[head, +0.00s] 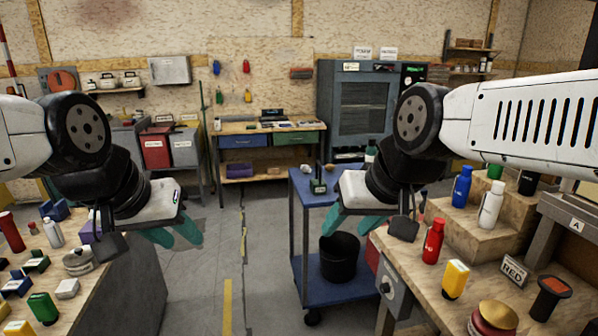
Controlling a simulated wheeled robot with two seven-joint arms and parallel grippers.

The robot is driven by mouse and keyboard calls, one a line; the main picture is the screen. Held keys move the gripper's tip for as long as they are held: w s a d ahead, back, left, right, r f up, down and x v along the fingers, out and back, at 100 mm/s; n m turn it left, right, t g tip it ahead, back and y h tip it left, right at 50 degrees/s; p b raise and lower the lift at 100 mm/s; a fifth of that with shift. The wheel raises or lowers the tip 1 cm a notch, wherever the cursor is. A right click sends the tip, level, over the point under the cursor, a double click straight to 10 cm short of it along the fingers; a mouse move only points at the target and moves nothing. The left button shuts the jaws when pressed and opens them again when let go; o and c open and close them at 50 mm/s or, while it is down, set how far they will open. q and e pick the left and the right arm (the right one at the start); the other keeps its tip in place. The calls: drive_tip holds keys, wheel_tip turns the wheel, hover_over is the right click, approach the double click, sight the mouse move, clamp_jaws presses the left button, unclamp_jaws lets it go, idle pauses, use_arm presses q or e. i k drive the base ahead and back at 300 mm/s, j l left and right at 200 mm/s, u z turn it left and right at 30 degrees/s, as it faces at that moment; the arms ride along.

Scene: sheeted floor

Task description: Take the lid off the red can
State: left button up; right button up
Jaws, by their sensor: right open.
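A round red can with a brass-coloured top (494,318) stands at the bottom edge of the picture on the right wooden bench; its lower part is cut off. A red bottle (433,242) stands further back on the same bench. My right gripper (352,224) has teal fingers spread apart and empty. It hangs left of the bench, in front of the blue cart, well apart from the can. My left gripper (176,237) also shows two separated teal fingers, empty, over the aisle beside the left bench.
A blue cart (340,293) carries a black bucket (340,257). The left bench is cluttered; the aisle floor is clear.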

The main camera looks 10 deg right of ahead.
sight(439, 223)
drive_tip(key=z, duration=1.4)
drive_tip(key=i+j+u, duration=0.3)
drive_tip(key=i, duration=0.25)
